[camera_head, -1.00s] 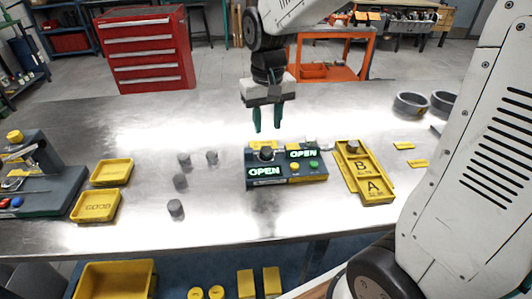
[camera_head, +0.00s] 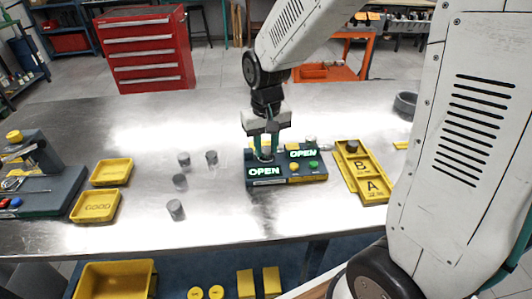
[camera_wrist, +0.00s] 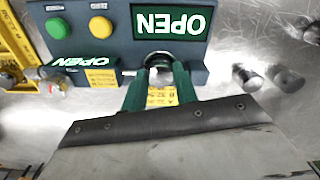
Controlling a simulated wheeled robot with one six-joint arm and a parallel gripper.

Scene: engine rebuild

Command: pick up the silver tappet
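A round silver tappet (camera_wrist: 159,68) stands in a socket of the dark fixture (camera_wrist: 110,20), beside a lit OPEN sign. In the head view it shows low between my fingers at the fixture's (camera_head: 290,179) left end. My gripper (camera_wrist: 160,78) points down with its two green fingers on either side of this tappet. A small gap seems to show between fingers and part, and contact is not clear. In the head view my gripper (camera_head: 265,151) is over the fixture. Another small silver piece (camera_head: 310,140) is at the fixture's back right.
Several grey cylinders, one of them near the front (camera_head: 175,210), stand left of the fixture. A yellow tray marked A and B (camera_head: 345,181) is to its right, with a dark cylinder (camera_head: 352,146) in it. Yellow bins (camera_head: 95,206) lie further left. The table front is clear.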

